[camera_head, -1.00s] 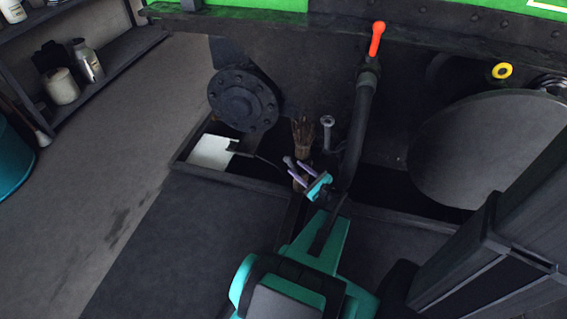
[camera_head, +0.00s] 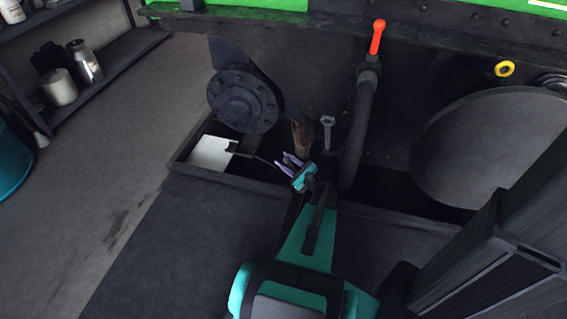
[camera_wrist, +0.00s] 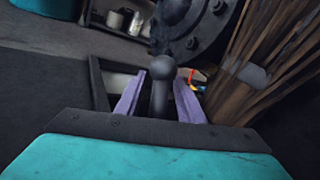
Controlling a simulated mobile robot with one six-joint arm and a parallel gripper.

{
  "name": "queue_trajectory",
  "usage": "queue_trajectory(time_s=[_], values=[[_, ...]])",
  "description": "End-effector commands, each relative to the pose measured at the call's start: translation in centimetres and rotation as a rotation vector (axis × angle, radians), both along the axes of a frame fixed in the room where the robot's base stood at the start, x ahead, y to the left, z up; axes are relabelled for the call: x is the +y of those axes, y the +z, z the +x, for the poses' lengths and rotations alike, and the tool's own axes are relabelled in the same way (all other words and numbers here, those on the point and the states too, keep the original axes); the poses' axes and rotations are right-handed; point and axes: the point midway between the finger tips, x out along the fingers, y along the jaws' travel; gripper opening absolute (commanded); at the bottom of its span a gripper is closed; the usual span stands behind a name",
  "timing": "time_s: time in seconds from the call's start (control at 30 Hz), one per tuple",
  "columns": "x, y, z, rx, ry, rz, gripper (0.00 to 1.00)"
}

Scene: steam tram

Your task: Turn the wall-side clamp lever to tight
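A dark lever with a ball-shaped knob (camera_wrist: 162,68) stands between the two purple fingers of my gripper (camera_wrist: 157,92) in the wrist view. Dark space shows on both sides of its shaft, so the fingers are open around it and not visibly pressed on it. Whether this is the wall-side clamp lever I cannot tell for sure. In the head view my gripper (camera_head: 286,159) is low at the long trough, and the knob is too small to make out there. A thin dark rod (camera_head: 258,159) runs from a white sheet towards my fingers.
A brush-like brown bundle (camera_head: 302,135) and a bolt-headed post (camera_head: 327,130) stand just behind my gripper. A thick pipe with a red handle (camera_head: 377,38) rises to the right. A round bolted flange (camera_head: 243,102) hangs to the left. The white sheet (camera_head: 210,153) lies in the trough (camera_head: 196,173).

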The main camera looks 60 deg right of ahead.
Motion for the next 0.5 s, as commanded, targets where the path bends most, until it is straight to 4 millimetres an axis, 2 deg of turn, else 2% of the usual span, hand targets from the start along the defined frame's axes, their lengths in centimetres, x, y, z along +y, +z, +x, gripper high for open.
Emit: queue_trajectory(time_s=[0.07, 0.27, 0.4, 0.43, 0.5], values=[[0.0, 0.0, 0.0, 0.0, 0.0, 0.0, 0.35], [0.0, 0.0, 0.0, 0.0, 0.0, 0.0, 0.01], [0.0, 0.0, -0.1, 0.0, -0.001, 0.0, 0.0], [2.1, 0.3, -0.3, 0.0, -0.001, 0.004, 0.0], [0.8, 0.0, -0.2, -0.002, 0.002, 0.002, 0.0]])
